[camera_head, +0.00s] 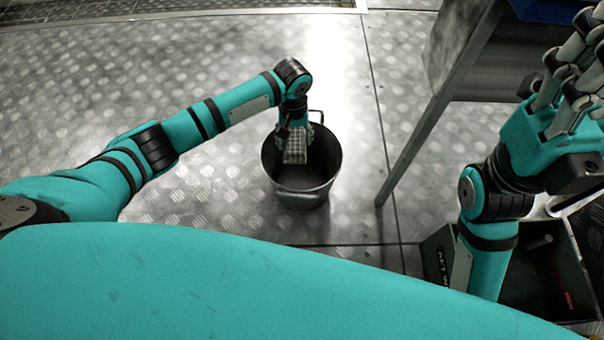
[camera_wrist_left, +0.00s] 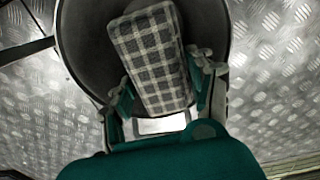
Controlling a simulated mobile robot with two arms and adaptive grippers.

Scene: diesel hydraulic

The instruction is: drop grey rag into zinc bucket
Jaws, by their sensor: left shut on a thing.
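The grey rag (camera_head: 295,146) is a checked, folded block of cloth. My left gripper (camera_head: 296,138) is shut on it and holds it over the mouth of the zinc bucket (camera_head: 328,168). In the left wrist view the rag (camera_wrist_left: 150,55) sits between the fingers of the left gripper (camera_wrist_left: 160,90), with the dark inside of the bucket (camera_wrist_left: 85,45) behind it. The bucket stands upright on the floor, and its visible inside is empty. My right gripper (camera_head: 572,85) is at the upper right, far from the bucket, with its fingers spread and nothing seen between them.
The floor (camera_head: 180,70) is diamond-plate metal, clear around the bucket. A metal stand with a slanting leg (camera_head: 425,140) is right of the bucket. An open dark box (camera_head: 520,280) with things in it lies at the lower right, below my right arm.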

